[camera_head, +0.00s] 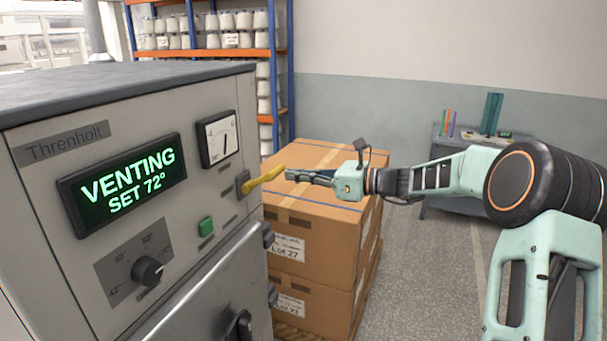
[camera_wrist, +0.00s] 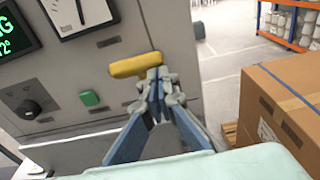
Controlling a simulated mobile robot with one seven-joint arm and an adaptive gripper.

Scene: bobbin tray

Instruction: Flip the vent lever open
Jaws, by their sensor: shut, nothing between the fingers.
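The vent lever (camera_head: 264,179) is a yellow handle on a dark mount at the right side of the grey machine's front panel. It sticks out from the panel towards the right, tilted slightly up at its free end. In the wrist view the lever (camera_wrist: 135,65) lies across the picture just beyond my fingertips. My gripper (camera_head: 289,174) is shut and empty, with its tips close to the lever's free end. The tips also show in the wrist view (camera_wrist: 157,76). I cannot tell whether they touch the lever. The green display (camera_head: 128,182) reads "VENTING SET 72°".
The panel also has a gauge (camera_head: 217,138), a green button (camera_head: 206,226) and a black knob (camera_head: 148,270). Stacked cardboard boxes (camera_head: 318,235) stand below and behind my gripper. A shelf of bobbins (camera_head: 205,52) is at the back. Open floor lies right of the boxes.

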